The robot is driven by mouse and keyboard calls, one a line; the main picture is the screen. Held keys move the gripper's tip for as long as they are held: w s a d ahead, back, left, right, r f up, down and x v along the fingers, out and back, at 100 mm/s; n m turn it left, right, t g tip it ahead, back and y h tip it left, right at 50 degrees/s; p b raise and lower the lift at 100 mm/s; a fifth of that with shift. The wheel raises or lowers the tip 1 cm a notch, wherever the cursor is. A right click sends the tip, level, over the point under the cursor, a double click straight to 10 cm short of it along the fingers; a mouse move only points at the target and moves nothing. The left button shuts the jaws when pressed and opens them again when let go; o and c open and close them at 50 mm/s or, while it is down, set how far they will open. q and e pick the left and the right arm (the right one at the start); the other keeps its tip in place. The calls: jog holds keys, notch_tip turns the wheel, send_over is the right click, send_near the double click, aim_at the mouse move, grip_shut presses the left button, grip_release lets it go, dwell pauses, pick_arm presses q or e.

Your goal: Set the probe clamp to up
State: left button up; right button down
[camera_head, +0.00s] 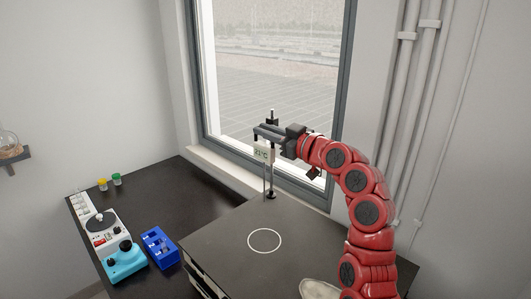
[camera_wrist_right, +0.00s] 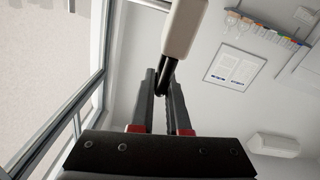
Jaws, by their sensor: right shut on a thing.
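The probe clamp stands at the back of the dark bench by the window, with a pale display box (camera_head: 264,153) that reads about 21°C. A thin upright rod (camera_head: 271,182) runs below it to a small dark foot on the bench. My right gripper (camera_head: 266,131) is at the top of the stand, just above the box. In the right wrist view its fingers (camera_wrist_right: 166,92) are closed around a dark bar joined to the pale box (camera_wrist_right: 185,28). The fingers partly hide the bar. My left gripper is not in view.
A white ring (camera_head: 264,231) is marked on the bare raised bench top. To the left are a blue rack (camera_head: 160,246), a teal device (camera_head: 124,262), a white panel (camera_head: 101,226) and small green and yellow-capped jars (camera_head: 110,181). Window frame and wall pipes are close to my right arm.

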jog(key=shift+d+r, duration=0.1)
jog(key=shift+r, duration=0.35)
jog(key=c, duration=0.9)
grip_release()
jog(key=shift+f, duration=0.15)
jog(key=shift+s+d, duration=0.1)
jog(key=b+v, duration=0.1)
jog(key=v, duration=1.6)
jog(key=shift+s, duration=0.1)
